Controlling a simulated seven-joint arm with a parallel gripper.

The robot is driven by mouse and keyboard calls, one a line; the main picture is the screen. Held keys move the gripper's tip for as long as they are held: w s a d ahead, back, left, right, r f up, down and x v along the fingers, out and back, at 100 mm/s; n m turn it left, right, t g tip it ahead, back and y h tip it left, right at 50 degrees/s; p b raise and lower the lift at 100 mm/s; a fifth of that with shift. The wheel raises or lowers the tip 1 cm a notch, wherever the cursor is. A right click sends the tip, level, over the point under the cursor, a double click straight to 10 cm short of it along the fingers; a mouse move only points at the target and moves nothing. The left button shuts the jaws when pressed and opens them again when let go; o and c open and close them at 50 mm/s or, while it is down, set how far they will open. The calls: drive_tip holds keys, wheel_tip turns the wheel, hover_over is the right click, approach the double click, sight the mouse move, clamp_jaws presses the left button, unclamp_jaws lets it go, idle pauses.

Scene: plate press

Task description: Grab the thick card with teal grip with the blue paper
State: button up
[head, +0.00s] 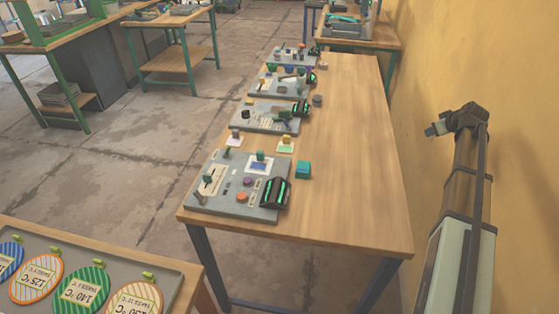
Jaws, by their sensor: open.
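A card with blue paper (259,167) and a teal grip (261,155) lies on the nearest grey press panel (225,195) on the long wooden table. Its thickness is too small to tell. My gripper (431,131) is at the right by the yellow wall, beyond the table's right edge and far from the blue-paper card. It is open and small in view; nothing shows in it.
A teal block (303,169) stands just right of the nearest panel. A black unit with green lights (274,193) is on its right side. More panels (266,117) line the table's left side. The table's right half (358,170) is clear. A tray of temperature discs (173,286) is front left.

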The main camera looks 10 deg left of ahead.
drive_tip(key=w+a+r+n, duration=0.2)
drive_tip(key=a+r, duration=0.4)
drive_tip(key=a, duration=0.2)
wheel_tip(320, 180, up, 3)
drive_tip(key=n+g+h, duration=0.1)
drive_tip(key=n+g, duration=0.8)
drive_tip(key=n, duration=0.2)
hover_over(260, 152)
wheel_tip(260, 152, down, 13)
drive_tip(key=shift+f, duration=0.15)
drive_tip(key=shift+c, duration=0.3)
clamp_jaws()
